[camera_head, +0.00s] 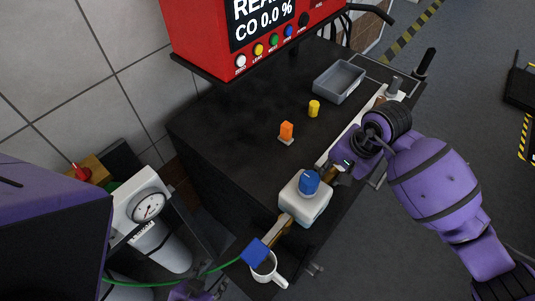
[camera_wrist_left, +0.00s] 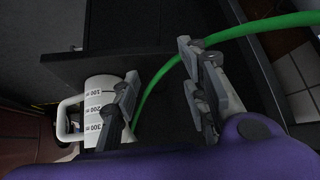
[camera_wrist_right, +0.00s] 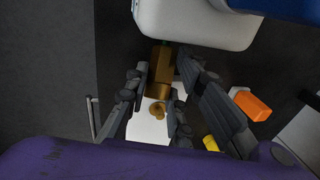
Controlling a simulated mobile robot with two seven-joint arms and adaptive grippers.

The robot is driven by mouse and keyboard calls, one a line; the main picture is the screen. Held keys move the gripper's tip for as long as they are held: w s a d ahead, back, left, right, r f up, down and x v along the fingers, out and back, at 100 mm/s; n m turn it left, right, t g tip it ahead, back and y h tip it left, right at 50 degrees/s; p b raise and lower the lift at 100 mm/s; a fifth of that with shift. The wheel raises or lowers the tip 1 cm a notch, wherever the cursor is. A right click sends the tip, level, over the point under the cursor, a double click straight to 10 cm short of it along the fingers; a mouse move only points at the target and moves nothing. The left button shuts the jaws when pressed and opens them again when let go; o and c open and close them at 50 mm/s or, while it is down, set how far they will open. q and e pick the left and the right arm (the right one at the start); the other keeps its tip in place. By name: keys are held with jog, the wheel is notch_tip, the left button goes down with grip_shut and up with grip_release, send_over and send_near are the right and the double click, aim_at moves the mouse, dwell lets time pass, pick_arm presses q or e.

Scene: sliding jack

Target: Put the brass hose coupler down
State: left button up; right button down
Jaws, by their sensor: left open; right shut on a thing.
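The brass hose coupler (camera_wrist_right: 158,78) sits between the fingers of my right gripper (camera_wrist_right: 163,72) in the right wrist view. That gripper is shut on it. The coupler is close to the side of the cream block with a blue knob (camera_head: 305,200); I cannot tell whether they touch. In the head view my right gripper (camera_head: 343,162) is over the white rail strip, just beyond the block, and mostly covers the coupler. My left gripper (camera_wrist_left: 160,62) is open and empty in the left wrist view, with a green hose (camera_wrist_left: 240,28) passing behind its fingers.
A graduated white jug (camera_head: 265,268) stands below a blue block (camera_head: 254,250) at the near end. An orange piece (camera_head: 286,131), a yellow cylinder (camera_head: 314,108) and a grey tray (camera_head: 340,82) are on the black bench top (camera_head: 225,125). Its left part is clear. A red analyser (camera_head: 225,35) stands behind.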

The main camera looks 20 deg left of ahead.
aim_at(333, 174)
jog(key=v, duration=0.2)
jog(key=a+v, duration=0.1)
jog(key=v, duration=0.4)
jog(key=shift+w+a+r, duration=0.25)
jog(key=shift+w+r, duration=0.1)
jog(key=shift+r, duration=0.7)
pick_arm(q)
jog(key=shift+t, duration=0.3)
jog(key=w+r+p, duration=0.1)
jog(key=r+p, duration=0.1)
jog(key=w+d+r+p, duration=0.1)
jog(key=w+r+p, duration=0.1)
jog(key=shift+w+d, duration=0.2)
pick_arm(e)
jog(key=s+d+r+n, duration=0.1)
jog(key=s+d+r, duration=0.2)
jog(key=d, duration=0.2)
jog(key=s+d+r+n, duration=0.1)
jog(key=s+d+r, duration=0.2)
jog(key=d, duration=0.3)
jog(key=s+d+r+n+g, duration=0.1)
jog(key=s+d+r, duration=0.2)
jog(key=d, duration=0.3)
jog(key=shift+s+r+n, duration=0.4)
jog(key=shift+s, duration=0.2)
jog(key=shift+a, duration=0.1)
pick_arm(q)
jog(key=shift+w+d+r+h, duration=0.1)
jog(key=shift+w+h, duration=0.05)
jog(key=shift+h, duration=0.15)
